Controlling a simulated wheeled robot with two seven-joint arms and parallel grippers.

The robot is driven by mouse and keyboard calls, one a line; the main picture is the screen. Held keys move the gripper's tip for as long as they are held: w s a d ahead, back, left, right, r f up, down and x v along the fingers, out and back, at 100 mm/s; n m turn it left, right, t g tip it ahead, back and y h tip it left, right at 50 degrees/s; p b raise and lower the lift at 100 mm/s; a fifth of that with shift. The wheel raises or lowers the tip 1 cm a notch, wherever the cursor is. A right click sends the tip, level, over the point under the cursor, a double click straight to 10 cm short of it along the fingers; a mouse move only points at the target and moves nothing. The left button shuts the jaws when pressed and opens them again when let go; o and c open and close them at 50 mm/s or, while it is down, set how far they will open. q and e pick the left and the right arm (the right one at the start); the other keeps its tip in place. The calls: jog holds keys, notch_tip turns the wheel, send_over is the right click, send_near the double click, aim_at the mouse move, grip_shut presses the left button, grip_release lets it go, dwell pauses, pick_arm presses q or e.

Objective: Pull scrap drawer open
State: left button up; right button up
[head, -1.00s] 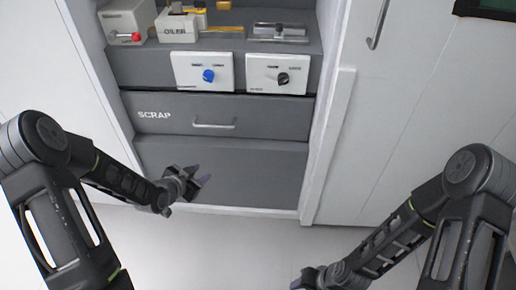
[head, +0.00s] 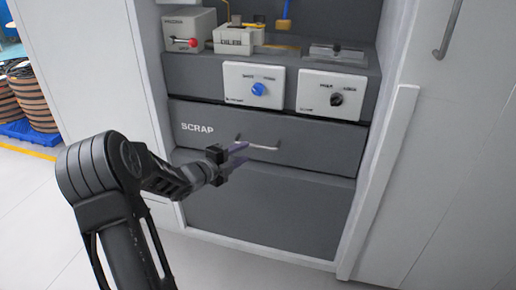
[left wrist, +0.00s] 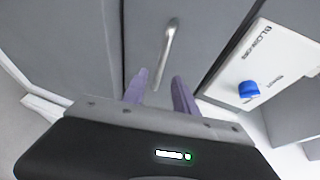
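The grey scrap drawer (head: 315,144), marked SCRAP, looks shut in the cabinet. Its silvery bar handle (head: 262,146) runs across the middle of the front. My left gripper (head: 238,155) is in front of the drawer at the left end of the handle. My right gripper is not in either view now.
Above the drawer are a panel with a blue knob (head: 254,86) and a panel with a black knob (head: 331,95). An oiler box (head: 238,40) and a box with a red knob (head: 190,30) stand on the shelf. The cabinet's white side post (head: 378,185) borders the right. The floor in front is clear.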

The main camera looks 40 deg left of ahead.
aim_at(254, 147)
pick_arm(q)
jog(key=w, duration=0.2)
jog(key=w+f+b, duration=0.1)
jog(key=w, duration=0.4)
jog(key=shift+w+d+f+b, duration=0.1)
jog(key=shift+d+f+b, duration=0.1)
jog(key=shift+d+b, duration=0.1)
jog(key=shift+c, duration=0.5)
grip_shut()
jog(key=shift+a, duration=0.1)
dwell(0.5)
